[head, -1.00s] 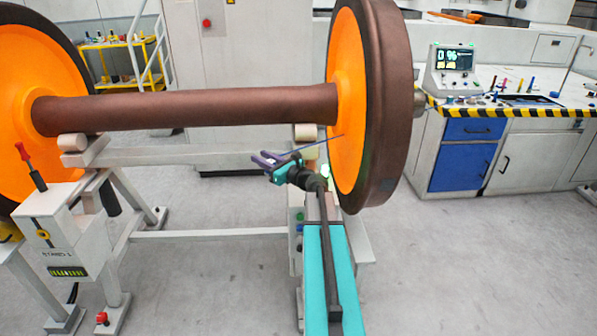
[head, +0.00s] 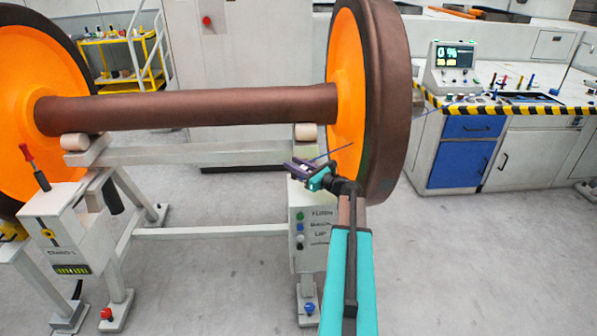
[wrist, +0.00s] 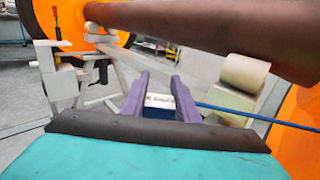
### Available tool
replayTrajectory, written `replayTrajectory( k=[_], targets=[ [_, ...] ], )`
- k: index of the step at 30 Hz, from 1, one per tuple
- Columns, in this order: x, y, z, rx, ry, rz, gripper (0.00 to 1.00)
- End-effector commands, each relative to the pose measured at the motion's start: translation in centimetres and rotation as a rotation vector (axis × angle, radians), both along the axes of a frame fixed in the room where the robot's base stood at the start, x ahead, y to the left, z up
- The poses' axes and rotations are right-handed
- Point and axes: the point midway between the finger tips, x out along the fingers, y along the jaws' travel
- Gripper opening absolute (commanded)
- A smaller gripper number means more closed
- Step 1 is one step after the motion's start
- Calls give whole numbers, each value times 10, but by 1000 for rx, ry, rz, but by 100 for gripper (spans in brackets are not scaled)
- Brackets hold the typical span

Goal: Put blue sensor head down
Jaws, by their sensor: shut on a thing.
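My gripper (head: 298,168) has purple fingers and stands in front of the right wheel's lower left side, below the axle. In the wrist view, the fingers (wrist: 160,98) are shut on the blue sensor head (wrist: 172,113), a dark blue block with a white labelled top. Its blue cable (wrist: 240,115) runs off to the right. The cable also shows in the head view (head: 330,153) against the orange wheel face. The sensor head is held in the air, and its lower part is hidden between the fingers.
The brown axle (head: 190,106) rests on rollers of a light grey frame (head: 200,153), close above my gripper. The orange wheel (head: 345,100) is near on the right. A workbench (head: 515,110) with tools and a display stands at the back right. Open floor lies in front.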

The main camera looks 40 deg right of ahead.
Motion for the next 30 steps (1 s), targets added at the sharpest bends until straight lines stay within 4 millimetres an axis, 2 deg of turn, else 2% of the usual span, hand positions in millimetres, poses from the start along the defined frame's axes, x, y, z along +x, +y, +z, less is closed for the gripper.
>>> replayTrajectory(
  k=[13,23,30],
  targets=[
    [1,0,-4,0,-1,0,3],
    [1,0,-33,2,0,0,3],
    [-2,-3,-39,0,-1,0,3]
  ],
)
